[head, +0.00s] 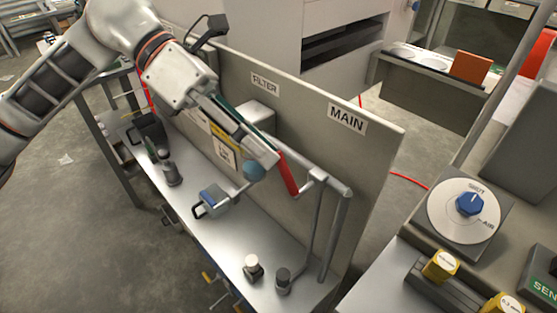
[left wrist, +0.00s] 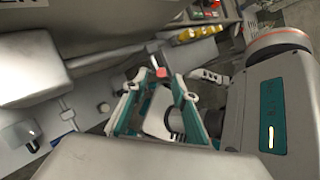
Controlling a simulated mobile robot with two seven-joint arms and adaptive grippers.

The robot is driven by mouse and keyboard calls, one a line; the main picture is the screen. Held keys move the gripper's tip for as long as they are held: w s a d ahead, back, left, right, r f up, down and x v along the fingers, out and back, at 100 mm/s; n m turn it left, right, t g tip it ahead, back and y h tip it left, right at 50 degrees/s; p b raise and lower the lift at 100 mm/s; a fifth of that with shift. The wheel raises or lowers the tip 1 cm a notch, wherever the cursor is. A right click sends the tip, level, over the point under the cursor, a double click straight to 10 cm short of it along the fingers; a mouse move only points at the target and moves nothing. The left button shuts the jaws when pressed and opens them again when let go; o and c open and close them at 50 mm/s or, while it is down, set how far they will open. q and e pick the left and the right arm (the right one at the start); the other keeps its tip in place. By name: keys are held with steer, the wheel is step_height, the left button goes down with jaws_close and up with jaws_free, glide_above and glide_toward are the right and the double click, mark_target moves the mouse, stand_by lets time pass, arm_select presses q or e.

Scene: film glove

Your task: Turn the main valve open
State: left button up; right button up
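A board (head: 372,150) carries the labels MAIN (head: 347,119) and FILTER (head: 265,83). Below and left of the MAIN label, a red lever (head: 289,175) slants down to the right beside a grey pipe (head: 338,187). Its upper part is hidden by my left gripper (head: 262,156). In the left wrist view, my left gripper (left wrist: 157,78) has its teal fingers spread, with a small red part (left wrist: 160,72) showing between or just beyond the tips. I cannot tell whether they touch it. The valve body is mostly hidden. My right gripper is not in view.
A blue round knob (head: 254,170) sits right by the left fingertips. A console with a blue dial (head: 469,204) stands at right.

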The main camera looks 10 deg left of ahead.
arm_select(q)
steer(key=v, duration=0.7)
